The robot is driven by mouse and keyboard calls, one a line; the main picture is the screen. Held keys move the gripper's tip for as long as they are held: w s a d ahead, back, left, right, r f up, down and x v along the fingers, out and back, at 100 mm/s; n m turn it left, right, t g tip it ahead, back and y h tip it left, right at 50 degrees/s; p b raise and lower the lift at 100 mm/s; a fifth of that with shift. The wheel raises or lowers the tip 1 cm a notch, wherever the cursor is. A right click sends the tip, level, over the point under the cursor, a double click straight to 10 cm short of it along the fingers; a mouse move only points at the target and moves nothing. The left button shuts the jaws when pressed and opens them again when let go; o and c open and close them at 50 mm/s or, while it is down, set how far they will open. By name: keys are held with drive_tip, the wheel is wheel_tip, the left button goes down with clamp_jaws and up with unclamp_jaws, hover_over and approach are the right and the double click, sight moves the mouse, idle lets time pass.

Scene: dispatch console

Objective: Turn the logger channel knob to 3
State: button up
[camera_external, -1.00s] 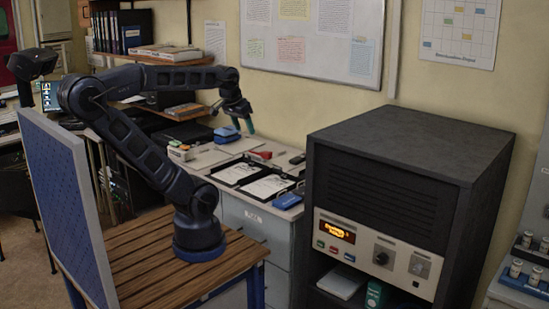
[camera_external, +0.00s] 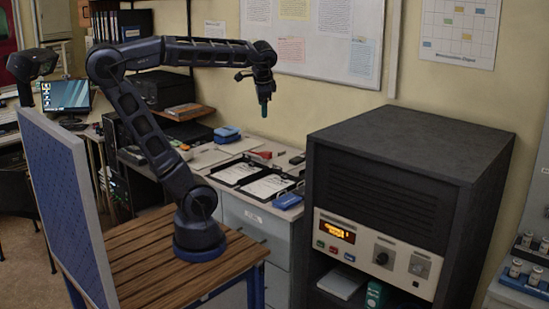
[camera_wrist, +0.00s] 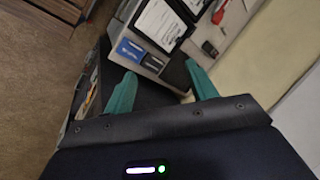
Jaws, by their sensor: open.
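A dark cabinet (camera_external: 395,165) stands right of centre in the external view. Its pale front panel (camera_external: 352,256) carries a lit orange display (camera_external: 334,230), small coloured buttons (camera_external: 334,249) and two knobs. One knob (camera_external: 382,256) is dark on a dark plate. The other knob (camera_external: 419,266) is on a grey plate at the right. The markings and the display text are too small to read. My gripper (camera_external: 264,106) hangs in the air left of the cabinet, above the desk and well apart from the knobs. In the wrist view its green fingertips (camera_wrist: 163,88) are apart with nothing between them.
The grey desk (camera_external: 253,223) left of the cabinet holds dark trays with papers (camera_external: 268,187), a blue box (camera_external: 227,134) and a red item (camera_external: 262,154). A shelf under the panel holds a pale book (camera_external: 341,284) and a green box (camera_external: 376,295). Space in front of the panel looks clear.

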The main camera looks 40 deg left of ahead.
drive_tip(key=w+d+m+t+y, duration=0.1)
drive_tip(key=d+m+t, duration=0.1)
drive_tip(key=d+m, duration=0.3)
drive_tip(key=w+d+r+m+t+y, duration=0.1)
drive_tip(key=d+m, duration=0.4)
drive_tip(key=d, duration=0.7)
drive_tip(key=w+d+m+t+y, duration=0.1)
drive_tip(key=w+d+m+t, duration=0.2)
drive_tip(key=d, duration=0.5)
drive_tip(key=shift+d+r+m+t+y, duration=0.15)
drive_tip(key=shift+m+t+y, duration=0.1)
drive_tip(key=shift+m, duration=0.45)
drive_tip(key=shift+d+r+m+t+y, duration=0.15)
drive_tip(key=shift+m+t, duration=0.1)
drive_tip(key=shift+m, duration=0.45)
drive_tip(key=s+d+m+t+h, duration=0.25)
drive_tip(key=s+d+m, duration=0.2)
drive_tip(key=d, duration=0.45)
drive_tip(key=s+d+f+m+t+h, duration=0.1)
drive_tip(key=s+d+m+t+h, duration=0.2)
drive_tip(key=s+d, duration=0.45)
drive_tip(key=s+d+m+t+h, duration=0.2)
drive_tip(key=s+d+m, duration=0.25)
drive_tip(key=d, duration=0.55)
approach(380, 261)
drive_tip(key=shift+m, duration=0.4)
drive_tip(key=w, duration=0.8)
drive_tip(key=shift+w+d, duration=0.2)
drive_tip(key=shift+w, duration=0.05)
drive_tip(key=shift+c, duration=0.3)
